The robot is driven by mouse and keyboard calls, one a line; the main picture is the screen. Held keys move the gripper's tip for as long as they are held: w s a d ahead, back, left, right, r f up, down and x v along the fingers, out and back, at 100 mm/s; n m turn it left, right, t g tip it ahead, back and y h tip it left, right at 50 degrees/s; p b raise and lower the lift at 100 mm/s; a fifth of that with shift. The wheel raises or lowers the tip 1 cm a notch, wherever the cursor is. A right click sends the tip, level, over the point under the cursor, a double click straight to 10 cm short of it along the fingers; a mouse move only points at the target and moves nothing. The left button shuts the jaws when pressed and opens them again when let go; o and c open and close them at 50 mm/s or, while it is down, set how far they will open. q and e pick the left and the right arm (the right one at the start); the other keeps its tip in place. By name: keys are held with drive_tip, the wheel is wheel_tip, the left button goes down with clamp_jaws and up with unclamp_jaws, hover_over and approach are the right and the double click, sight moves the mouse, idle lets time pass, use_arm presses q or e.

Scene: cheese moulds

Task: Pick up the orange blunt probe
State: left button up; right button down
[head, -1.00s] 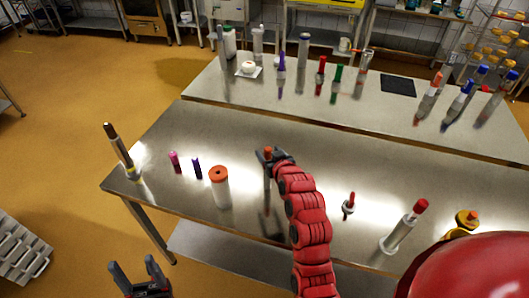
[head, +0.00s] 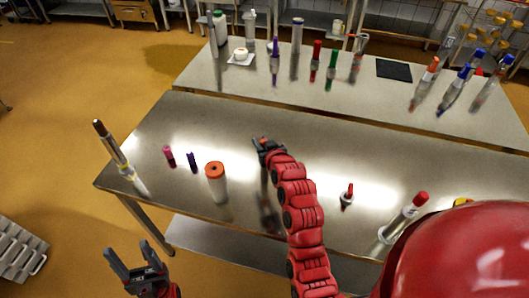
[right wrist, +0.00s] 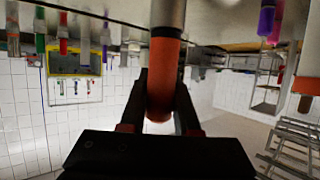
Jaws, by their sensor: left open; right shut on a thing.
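The orange blunt probe (right wrist: 165,75) has an orange handle between the fingers of my right gripper (right wrist: 160,115) in the right wrist view. Its grey shaft runs out of the top of that view. In the head view my right gripper (head: 262,145) is over the middle of the near steel table, with a small bit of orange showing at its jaws. The gripper hides most of the probe there, and I cannot tell whether its lower end touches the table. My left gripper (head: 138,262) is open and empty, off the table's front left side.
The near table (head: 330,160) carries a white cylinder with an orange top (head: 216,183), small pink (head: 169,156) and purple (head: 192,161) things, a tall brown-topped tool (head: 112,146) and red-topped tools (head: 347,195) to the right. A second table (head: 290,95) with several tools stands behind.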

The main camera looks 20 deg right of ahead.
idle(0.3)
wheel_tip(320, 180, up, 18)
drive_tip(key=b, duration=0.8)
idle(0.5)
drive_tip(key=shift+s+f, duration=0.1)
